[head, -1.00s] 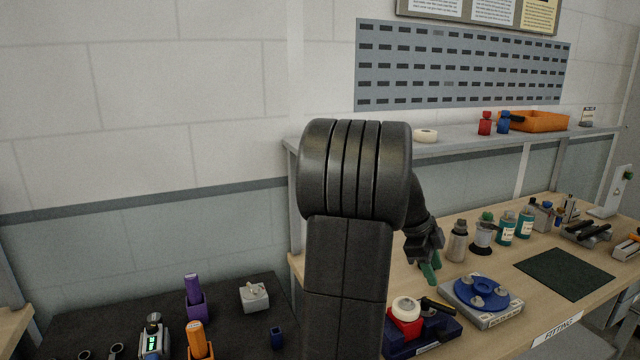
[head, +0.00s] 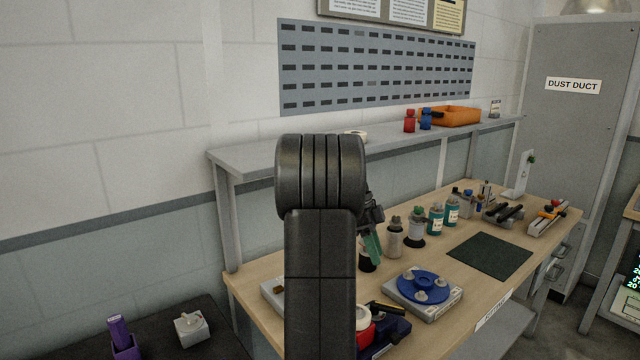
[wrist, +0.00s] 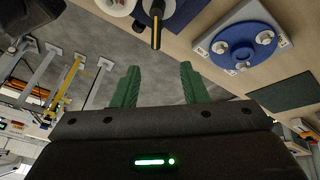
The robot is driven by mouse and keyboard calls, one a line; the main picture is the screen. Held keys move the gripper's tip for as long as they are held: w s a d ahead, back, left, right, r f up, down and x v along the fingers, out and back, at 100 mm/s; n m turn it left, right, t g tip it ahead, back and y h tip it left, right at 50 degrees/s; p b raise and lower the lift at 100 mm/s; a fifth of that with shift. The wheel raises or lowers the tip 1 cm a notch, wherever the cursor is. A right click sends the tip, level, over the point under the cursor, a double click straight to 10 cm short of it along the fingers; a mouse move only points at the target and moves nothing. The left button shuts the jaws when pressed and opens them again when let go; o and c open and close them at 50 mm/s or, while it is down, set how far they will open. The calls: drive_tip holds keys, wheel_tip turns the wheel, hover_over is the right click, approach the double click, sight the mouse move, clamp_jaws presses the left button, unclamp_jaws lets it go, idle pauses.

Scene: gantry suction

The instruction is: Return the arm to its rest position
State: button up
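My gripper (wrist: 158,85) shows in the wrist view with two green fingers spread apart and nothing between them. In the head view its green fingertips (head: 372,248) show just right of my black arm, above the wooden bench (head: 480,285). My arm stands upright in the middle of the head view and hides part of the bench and the shelf. The gripper appears clear of the objects around it.
A blue round fixture on a grey base (head: 424,290) and a dark blue tray with a red-and-white item (head: 385,335) sit near my arm. Bottles (head: 436,219) and a dark mat (head: 490,255) lie further right. A shelf (head: 250,153) runs behind.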

drive_tip(key=shift+x, duration=2.3)
drive_tip(key=shift+w+a, duration=0.1)
